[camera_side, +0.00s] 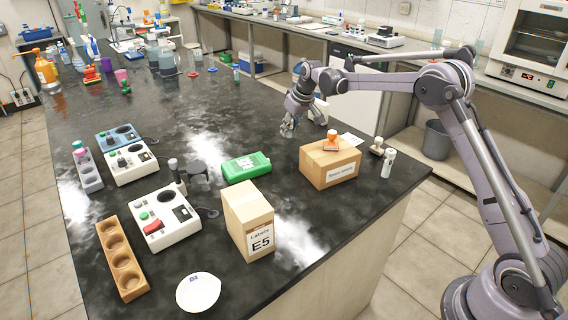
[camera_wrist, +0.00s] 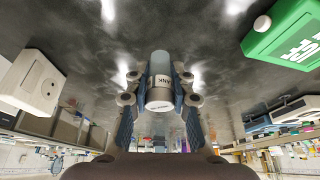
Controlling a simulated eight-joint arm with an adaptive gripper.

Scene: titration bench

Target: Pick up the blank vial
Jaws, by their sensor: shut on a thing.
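The blank vial (camera_wrist: 160,82) is a small clear cylinder with a white cap and a white label whose visible letters end in "ANK". In the wrist view it sits between the two fingers of my gripper (camera_wrist: 160,92), which are shut on its sides. In the side view my gripper (camera_side: 289,130) points down over the far right part of the dark bench, and the vial is too small there to make out clearly. I cannot tell whether the vial touches the bench.
A green box (camera_side: 246,166), also in the wrist view (camera_wrist: 287,38), a cardboard box (camera_side: 330,165), a "Labels E5" box (camera_side: 249,222), a white dish (camera_side: 198,292) and a wooden rack (camera_side: 122,262) stand nearer.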

